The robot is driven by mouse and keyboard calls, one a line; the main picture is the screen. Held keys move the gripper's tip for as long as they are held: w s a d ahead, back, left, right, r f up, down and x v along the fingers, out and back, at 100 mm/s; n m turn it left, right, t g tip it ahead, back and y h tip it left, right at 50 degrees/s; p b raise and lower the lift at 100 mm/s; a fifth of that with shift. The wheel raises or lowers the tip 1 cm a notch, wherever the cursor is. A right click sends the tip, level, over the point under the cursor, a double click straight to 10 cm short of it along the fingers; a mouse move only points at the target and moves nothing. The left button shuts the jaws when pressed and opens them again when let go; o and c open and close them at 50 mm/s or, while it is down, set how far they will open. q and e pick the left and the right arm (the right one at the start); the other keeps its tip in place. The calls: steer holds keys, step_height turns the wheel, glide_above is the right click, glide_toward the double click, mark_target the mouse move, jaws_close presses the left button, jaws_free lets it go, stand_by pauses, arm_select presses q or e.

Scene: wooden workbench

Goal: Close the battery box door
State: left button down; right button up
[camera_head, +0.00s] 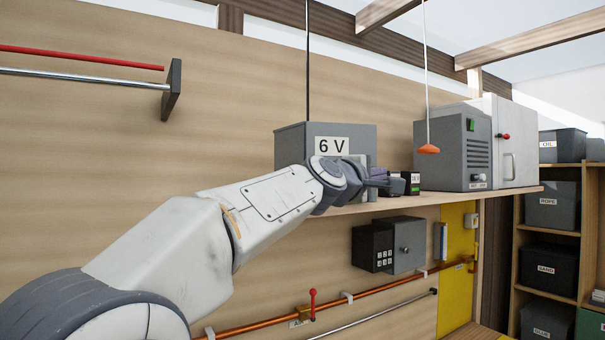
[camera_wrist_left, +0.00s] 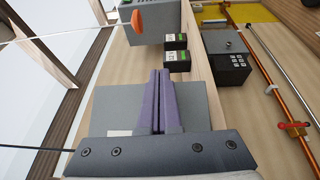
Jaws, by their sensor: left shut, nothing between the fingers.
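The grey battery box (camera_head: 290,150) with a white "6 V" label stands on the wall shelf in the head view. It also shows as a grey surface behind my fingers in the left wrist view (camera_wrist_left: 108,103). My left gripper (camera_head: 384,178) is in front of the box's lower part, at its right end. Its purple fingers (camera_wrist_left: 160,74) are shut together with nothing between them. My arm and gripper hide the lower front of the box, so I cannot tell how the door stands or whether the fingers touch it. My right gripper is out of view.
Two small black batteries with green labels (camera_wrist_left: 175,41) stand on the shelf (camera_head: 440,197) past the fingertips. A grey machine (camera_head: 455,150) stands farther right. An orange pull handle (camera_head: 429,149) hangs on a cord. A keypad box (camera_head: 405,245) is below the shelf.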

arm_select(q)
steer(key=shift+w, duration=1.3)
